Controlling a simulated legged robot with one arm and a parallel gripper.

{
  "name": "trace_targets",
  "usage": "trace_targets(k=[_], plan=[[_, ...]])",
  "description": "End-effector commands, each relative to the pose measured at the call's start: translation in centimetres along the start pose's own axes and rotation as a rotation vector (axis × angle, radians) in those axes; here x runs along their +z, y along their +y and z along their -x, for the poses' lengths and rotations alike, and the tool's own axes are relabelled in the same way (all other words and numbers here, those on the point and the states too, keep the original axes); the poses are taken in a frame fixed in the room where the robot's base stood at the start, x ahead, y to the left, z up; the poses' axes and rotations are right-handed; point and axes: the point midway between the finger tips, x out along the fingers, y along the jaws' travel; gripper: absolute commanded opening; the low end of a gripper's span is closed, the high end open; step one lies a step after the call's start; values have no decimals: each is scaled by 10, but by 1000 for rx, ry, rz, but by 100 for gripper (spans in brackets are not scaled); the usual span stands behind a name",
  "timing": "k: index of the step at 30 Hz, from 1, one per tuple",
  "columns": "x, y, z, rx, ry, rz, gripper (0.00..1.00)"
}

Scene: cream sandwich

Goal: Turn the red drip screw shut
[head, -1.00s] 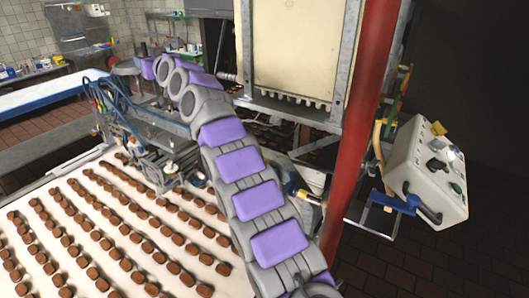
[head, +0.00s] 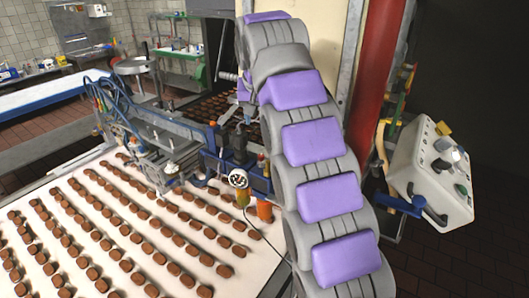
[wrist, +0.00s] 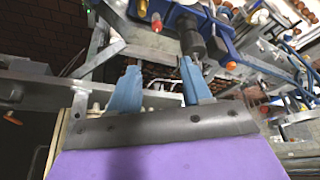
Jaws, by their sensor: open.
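I cannot tell from this view how far the screw is turned. In the head view I cannot pick out the red screw, and my purple and grey arm hides part of the machine.
The white belt (head: 50,190) carries rows of brown sweets. A red post (head: 375,75) and a control box (head: 432,170) stand right of my arm.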

Motion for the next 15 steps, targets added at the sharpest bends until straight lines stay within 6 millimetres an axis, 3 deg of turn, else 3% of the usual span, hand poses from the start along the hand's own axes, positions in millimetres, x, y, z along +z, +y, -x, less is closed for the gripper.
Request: trace_targets(k=[7,15], plan=[[3,4,-10,11,-11,-12,48],[5,6,-47,10,-16,-11,48]])
